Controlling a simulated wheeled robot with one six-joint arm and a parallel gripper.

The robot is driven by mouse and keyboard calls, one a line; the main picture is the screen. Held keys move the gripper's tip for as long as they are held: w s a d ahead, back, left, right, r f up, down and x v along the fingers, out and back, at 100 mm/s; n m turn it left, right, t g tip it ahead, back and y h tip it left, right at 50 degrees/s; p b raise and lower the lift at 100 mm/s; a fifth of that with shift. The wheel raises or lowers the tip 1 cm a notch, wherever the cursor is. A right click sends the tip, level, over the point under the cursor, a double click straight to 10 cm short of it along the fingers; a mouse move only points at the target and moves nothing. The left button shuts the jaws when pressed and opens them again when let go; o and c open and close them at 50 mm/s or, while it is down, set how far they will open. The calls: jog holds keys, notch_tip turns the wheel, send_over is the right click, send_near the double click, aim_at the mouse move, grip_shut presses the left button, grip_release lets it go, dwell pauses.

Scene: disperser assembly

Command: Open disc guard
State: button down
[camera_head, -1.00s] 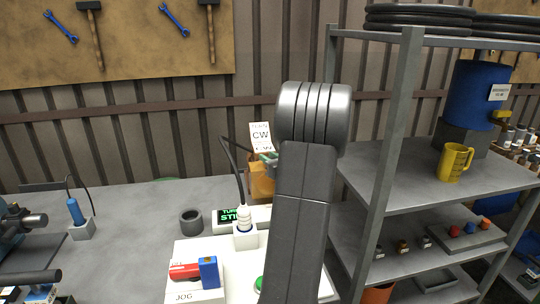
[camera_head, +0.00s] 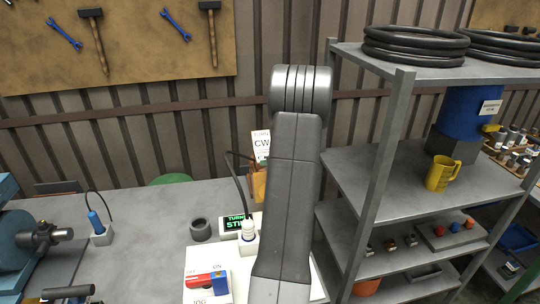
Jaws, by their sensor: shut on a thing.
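My arm stands upright in the middle of the view and hides what is behind it. My gripper does not show. The disc guard cannot be made out for certain; an orange-brown piece (camera_head: 258,186) shows partly beside my arm, below a white card marked CW (camera_head: 261,144). A white panel (camera_head: 222,262) carries a red and blue switch (camera_head: 208,281) and stands left of my arm's lower part. A display with green letters (camera_head: 234,223) and a white plug with a black cable (camera_head: 248,231) are behind it.
A dark ring (camera_head: 201,229) and a blue-handled tool in a holder (camera_head: 96,224) stand on the grey bench (camera_head: 140,225). A grey shelf (camera_head: 350,185) with a yellow jug (camera_head: 441,174) is close on the right. The bench's middle left is clear.

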jog(key=w+g, duration=0.1)
jog(key=g+h+p, duration=0.1)
jog(key=g, duration=0.1)
jog(key=shift+w+a+r+m, duration=0.2)
jog(key=shift+w+r+m, duration=0.15)
jog(key=shift+w+m, duration=0.05)
jog(key=shift+w+a+f+m+g+h, duration=0.1)
jog(key=shift+w+m+g+h, duration=0.4)
jog(key=shift+g, duration=0.7)
jog(key=shift+w+a+m+g+h, duration=0.1)
jog(key=shift+w+g+h, duration=0.1)
jog(key=shift+w+g, duration=0.75)
jog(key=shift+s+g, duration=0.2)
jog(key=shift+g, duration=0.15)
jog(key=c, duration=1.2)
grip_release()
jog(key=shift+o, duration=0.2)
jog(key=b+v, duration=0.2)
jog(key=v, duration=1.1)
jog(key=shift+d+r, duration=0.2)
jog(key=shift+r, duration=0.1)
jog(key=shift+f, duration=0.1)
